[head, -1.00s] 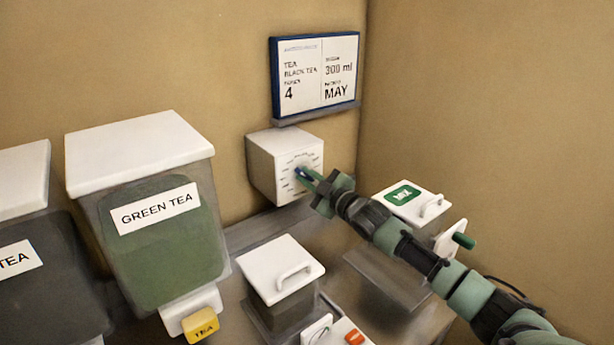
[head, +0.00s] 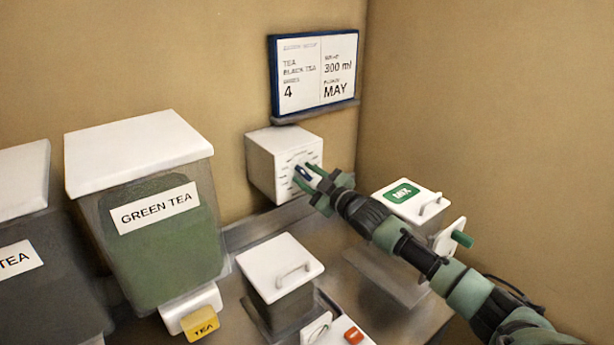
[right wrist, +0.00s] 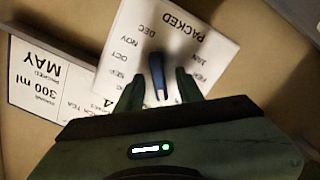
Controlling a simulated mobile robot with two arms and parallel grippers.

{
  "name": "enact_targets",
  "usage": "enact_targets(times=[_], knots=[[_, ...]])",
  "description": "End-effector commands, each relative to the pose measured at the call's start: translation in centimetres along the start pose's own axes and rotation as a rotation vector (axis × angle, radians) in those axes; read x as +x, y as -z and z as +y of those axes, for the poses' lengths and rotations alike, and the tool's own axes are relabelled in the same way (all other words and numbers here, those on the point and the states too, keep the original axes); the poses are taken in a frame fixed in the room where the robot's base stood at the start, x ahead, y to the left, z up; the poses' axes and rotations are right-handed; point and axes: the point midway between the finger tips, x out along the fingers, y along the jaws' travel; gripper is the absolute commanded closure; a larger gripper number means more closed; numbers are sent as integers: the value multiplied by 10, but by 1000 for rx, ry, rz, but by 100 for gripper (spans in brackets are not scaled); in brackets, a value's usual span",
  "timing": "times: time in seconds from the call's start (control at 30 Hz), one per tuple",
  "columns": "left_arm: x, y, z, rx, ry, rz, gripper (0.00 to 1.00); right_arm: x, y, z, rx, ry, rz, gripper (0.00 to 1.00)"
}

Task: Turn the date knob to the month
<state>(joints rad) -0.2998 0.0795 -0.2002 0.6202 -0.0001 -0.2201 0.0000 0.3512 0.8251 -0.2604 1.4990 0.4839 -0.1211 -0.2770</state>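The date knob is a blue bar on the white box's dial face; in the right wrist view the knob (right wrist: 157,76) stands between my fingers, with a gap on both sides. In the head view the white dial box (head: 268,165) is on the back wall, below the order card (head: 316,73), which reads MAY. My right gripper (head: 312,176) is open at the dial face, its fingers (right wrist: 158,90) either side of the knob. Month words such as DEC, NOV, OCT and JAN ring the dial (right wrist: 195,35); lower ones are hidden. The knob's pointing end is unclear. My left gripper is out of view.
A green tea bucket (head: 160,240) stands left of the dial box. A lidded white-topped container (head: 279,268) is in front.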

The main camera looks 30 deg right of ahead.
Motion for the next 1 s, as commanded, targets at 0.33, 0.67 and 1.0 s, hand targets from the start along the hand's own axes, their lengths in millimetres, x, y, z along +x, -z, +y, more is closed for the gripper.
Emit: enact_targets(times=[0.33, 0.67, 1.0], knots=[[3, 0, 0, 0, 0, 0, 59, -6, -1, -1, -1, 0, 1, 64], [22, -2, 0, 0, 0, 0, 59, -54, -3, -2, -2, 2, 0, 64], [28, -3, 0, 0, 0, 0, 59, -78, 0, 0, -1, -1, 1, 64]])
